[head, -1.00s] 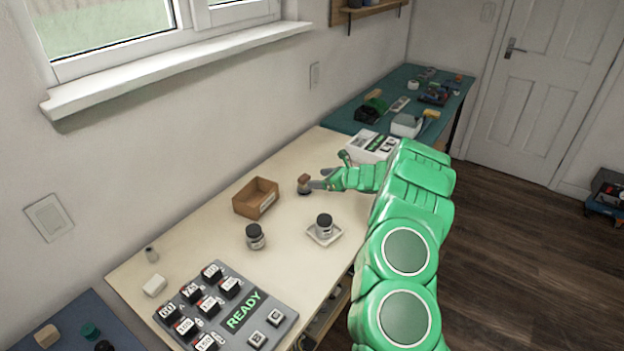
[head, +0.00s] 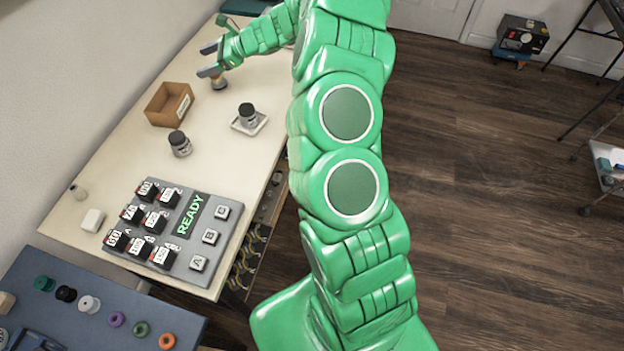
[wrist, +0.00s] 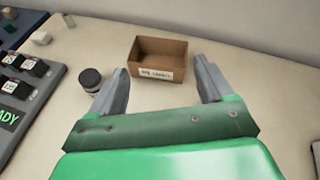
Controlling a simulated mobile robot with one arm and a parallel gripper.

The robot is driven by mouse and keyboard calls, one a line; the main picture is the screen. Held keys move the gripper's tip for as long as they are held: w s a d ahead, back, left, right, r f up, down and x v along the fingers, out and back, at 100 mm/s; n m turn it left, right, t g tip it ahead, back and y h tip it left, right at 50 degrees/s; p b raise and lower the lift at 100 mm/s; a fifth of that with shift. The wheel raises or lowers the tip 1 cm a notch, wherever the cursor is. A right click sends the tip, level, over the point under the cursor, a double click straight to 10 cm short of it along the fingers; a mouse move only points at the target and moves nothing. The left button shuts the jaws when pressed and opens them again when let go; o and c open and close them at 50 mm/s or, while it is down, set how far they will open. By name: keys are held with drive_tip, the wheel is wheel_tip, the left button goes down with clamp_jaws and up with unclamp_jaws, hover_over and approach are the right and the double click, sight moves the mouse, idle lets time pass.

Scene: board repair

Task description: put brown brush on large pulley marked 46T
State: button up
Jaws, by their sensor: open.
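My gripper (head: 207,59) is open, its two fingers spread above the far part of the cream bench. A small brownish piece on a round base (head: 218,83) stands just below the nearer finger in the head view; it may be the brown brush on a pulley, but it is too small and partly covered to tell. No 46T marking is readable. In the wrist view nothing is held between the fingers (wrist: 162,75), and the brownish piece does not show there.
An open cardboard box (head: 169,104) stands left of the gripper; it also shows in the wrist view (wrist: 158,66). Nearby are a dark-lidded jar (head: 180,144) and another jar (head: 247,116) on a white dish. A grey READY panel (head: 172,228) fills the near bench.

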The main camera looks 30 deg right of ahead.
drive_tip(key=s+a+r+n+g, duration=0.2)
drive_tip(key=s+a+r+n, duration=0.25)
drive_tip(key=s, duration=0.25)
drive_tip(key=s+a+r+n+g, duration=0.2)
drive_tip(key=s+a+r+n, duration=0.1)
drive_tip(key=s+a+r, duration=0.25)
drive_tip(key=s+a+r+n+g+h, duration=0.1)
drive_tip(key=s+r+n+g, duration=0.15)
drive_tip(key=s, duration=0.55)
drive_tip(key=s+a+r+n+g+h, duration=0.1)
drive_tip(key=s+n+h, duration=0.15)
drive_tip(key=s, duration=0.55)
drive_tip(key=s+d+n+h, duration=0.2)
drive_tip(key=s+d+n, duration=0.1)
drive_tip(key=s, duration=0.7)
drive_tip(key=s+d+n+h, duration=0.3)
drive_tip(key=s+d, duration=0.3)
drive_tip(key=s, duration=0.4)
drive_tip(key=s+d+n+g+h, duration=0.1)
drive_tip(key=s+d+n+h, duration=0.2)
drive_tip(key=s, duration=0.7)
drive_tip(key=shift+s+d, duration=0.2)
drive_tip(key=shift+d, duration=1)
